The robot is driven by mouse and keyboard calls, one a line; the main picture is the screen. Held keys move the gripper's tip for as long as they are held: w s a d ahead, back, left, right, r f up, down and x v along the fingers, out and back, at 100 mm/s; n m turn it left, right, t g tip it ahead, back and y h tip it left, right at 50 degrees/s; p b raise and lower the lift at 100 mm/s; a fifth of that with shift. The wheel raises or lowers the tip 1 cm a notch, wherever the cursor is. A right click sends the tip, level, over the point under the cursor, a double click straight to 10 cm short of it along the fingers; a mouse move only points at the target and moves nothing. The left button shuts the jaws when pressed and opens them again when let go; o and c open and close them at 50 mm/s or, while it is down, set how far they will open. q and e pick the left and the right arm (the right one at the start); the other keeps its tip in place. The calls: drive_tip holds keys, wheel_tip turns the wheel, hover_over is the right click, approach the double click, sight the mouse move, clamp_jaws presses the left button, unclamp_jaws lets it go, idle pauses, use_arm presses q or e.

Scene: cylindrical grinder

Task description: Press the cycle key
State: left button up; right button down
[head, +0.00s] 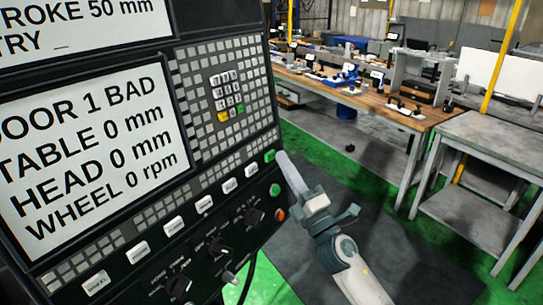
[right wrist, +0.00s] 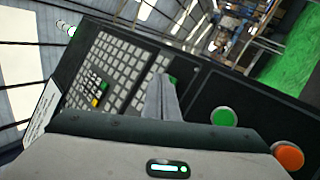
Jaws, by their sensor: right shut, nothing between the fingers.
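The control panel (head: 215,155) of the grinder fills the left of the head view. A row of white labelled keys (head: 204,202) runs up across it and ends at the right in a small green key (head: 269,156). The labels are too small to read surely, so I cannot tell which is the cycle key. My right gripper (head: 283,158) is shut and empty, its fingertips right beside the green key; contact cannot be told. In the right wrist view the shut fingers (right wrist: 160,80) partly cover the green key (right wrist: 173,81). My left gripper is not in view.
Below the green key are a round green button (head: 275,190) and an orange button (head: 280,214), close to my right gripper. Black knobs (head: 217,246) sit lower on the panel. The screen (head: 95,150) reads "TABLE 0 mm". A wooden workbench (head: 350,95) and grey table (head: 490,135) stand behind.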

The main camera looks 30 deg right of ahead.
drive_tip(key=shift+s+d, duration=0.15)
drive_tip(key=shift+s, duration=0.05)
idle(0.3)
drive_tip(key=shift+s+d+r, duration=0.15)
drive_tip(key=shift+s+d, duration=0.2)
drive_tip(key=shift+s, duration=0.35)
drive_tip(key=shift+s+d+r, duration=0.2)
drive_tip(key=shift+s+d, duration=0.15)
drive_tip(key=shift+s, duration=0.4)
drive_tip(key=shift+s+d+r, duration=0.15)
drive_tip(key=shift+s+d, duration=0.2)
drive_tip(key=shift+s, duration=0.35)
